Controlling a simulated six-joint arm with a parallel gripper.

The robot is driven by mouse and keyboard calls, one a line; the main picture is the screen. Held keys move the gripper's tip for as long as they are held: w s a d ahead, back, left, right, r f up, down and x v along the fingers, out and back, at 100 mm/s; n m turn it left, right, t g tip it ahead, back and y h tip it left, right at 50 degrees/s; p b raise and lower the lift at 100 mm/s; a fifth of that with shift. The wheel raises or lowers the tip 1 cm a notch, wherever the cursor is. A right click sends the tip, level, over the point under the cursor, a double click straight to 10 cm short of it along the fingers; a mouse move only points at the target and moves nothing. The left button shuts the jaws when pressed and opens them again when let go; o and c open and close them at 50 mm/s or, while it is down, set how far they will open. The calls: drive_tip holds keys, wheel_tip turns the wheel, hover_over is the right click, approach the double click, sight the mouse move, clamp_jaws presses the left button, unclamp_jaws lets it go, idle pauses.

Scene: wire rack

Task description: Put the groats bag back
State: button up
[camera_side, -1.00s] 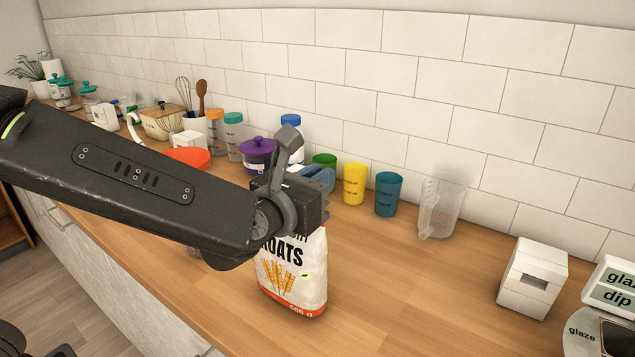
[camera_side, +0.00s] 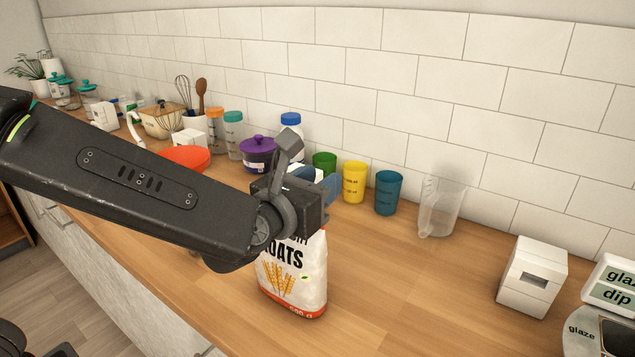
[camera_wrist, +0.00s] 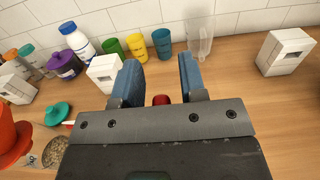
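The groats bag (camera_side: 295,285), white with wheat stalks and a red-orange bottom band, stands upright on the counter in the side view. Its top is hidden behind my wrist and gripper. My gripper (camera_side: 318,187) is just above the bag, pointing toward the wall. In the wrist view its two blue fingers (camera_wrist: 159,78) are apart with a clear gap between them. A small red patch (camera_wrist: 160,99) shows low between the fingers; I cannot tell what it belongs to.
Green, yellow (camera_side: 355,183) and teal (camera_side: 388,193) cups and a clear jug (camera_side: 440,208) stand along the wall. A white box (camera_side: 532,277) and a scale (camera_side: 600,330) are at right. A red bowl (camera_side: 185,160) is left. Counter right of the bag is clear.

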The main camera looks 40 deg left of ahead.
drive_tip(key=s, duration=1.2)
drive_tip(key=s+a+f+n+g+y, duration=0.3)
drive_tip(key=a+n+g, duration=0.1)
drive_tip(key=a+n, duration=0.45)
drive_tip(key=s+a+f+n+g+y, duration=0.25)
drive_tip(key=a+n+g, duration=0.25)
drive_tip(key=a+n, duration=0.35)
drive_tip(key=s+r+n+g+h, duration=0.1)
drive_tip(key=s+n+g+h, duration=0.2)
drive_tip(key=n, duration=1.6)
drive_tip(key=s+d+h, duration=0.1)
drive_tip(key=s+h, duration=0.1)
drive_tip(key=s, duration=0.1)
